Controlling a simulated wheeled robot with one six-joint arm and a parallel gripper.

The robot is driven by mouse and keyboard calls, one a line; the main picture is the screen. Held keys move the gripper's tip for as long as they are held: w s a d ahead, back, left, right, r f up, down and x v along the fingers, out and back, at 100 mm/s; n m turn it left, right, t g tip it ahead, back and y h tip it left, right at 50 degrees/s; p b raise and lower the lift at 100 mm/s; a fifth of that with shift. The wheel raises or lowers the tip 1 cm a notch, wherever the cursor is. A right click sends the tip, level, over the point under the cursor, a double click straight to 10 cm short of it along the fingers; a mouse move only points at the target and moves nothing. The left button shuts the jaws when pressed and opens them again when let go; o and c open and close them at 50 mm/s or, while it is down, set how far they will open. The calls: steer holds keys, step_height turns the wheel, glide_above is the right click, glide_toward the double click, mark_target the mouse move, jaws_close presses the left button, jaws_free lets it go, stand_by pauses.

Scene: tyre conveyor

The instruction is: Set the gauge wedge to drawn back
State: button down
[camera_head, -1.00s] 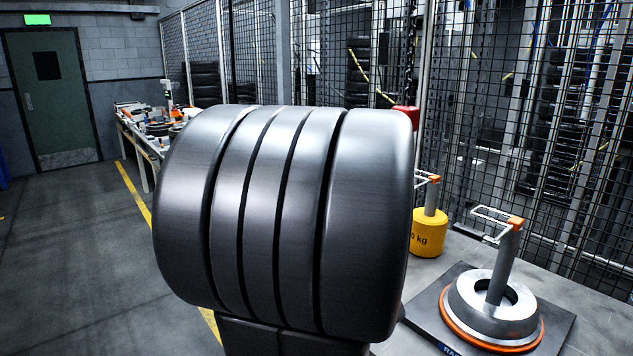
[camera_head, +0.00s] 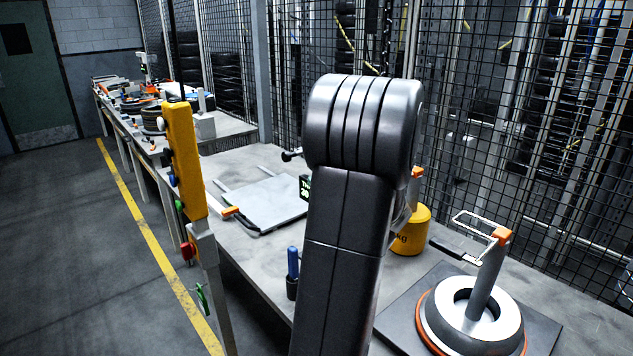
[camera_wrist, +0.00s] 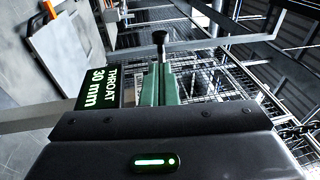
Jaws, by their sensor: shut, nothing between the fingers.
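In the wrist view, my gripper (camera_wrist: 160,66) is shut and empty, its green fingers together in front of the dark palm. A black round knob (camera_wrist: 160,37) on a short stem lies just beyond the fingertips, apparently apart from them. A black display (camera_wrist: 98,88) beside the fingers reads THROAT 30 mm in green. The head view shows the knob (camera_head: 290,155) and an edge of the display (camera_head: 304,188) left of my arm. I cannot make out the gauge wedge itself or its position. My arm hides the gripper in the head view.
A grey plate (camera_head: 268,204) lies on the bench left of my arm. A yellow post (camera_head: 184,160) stands at the bench's front edge, near a blue-handled tool (camera_head: 292,264). Wire mesh closes the back.

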steer(key=p, duration=0.4)
glide_toward(284, 160)
steer(key=x, duration=0.5)
steer(key=shift+w+d+r, duration=0.25)
steer(key=shift+w+r, duration=0.1)
steer(key=shift+r, duration=0.05)
steer(key=shift+w+a+f+b, duration=0.1)
steer(key=shift+b, duration=0.25)
steer(key=f+b+x, duration=0.1)
steer(key=b+x, duration=0.4)
steer(key=x, duration=0.1)
steer(key=shift+a+r+b, duration=0.3)
steer(key=shift+a+b, duration=0.05)
steer(key=shift+a, duration=0.05)
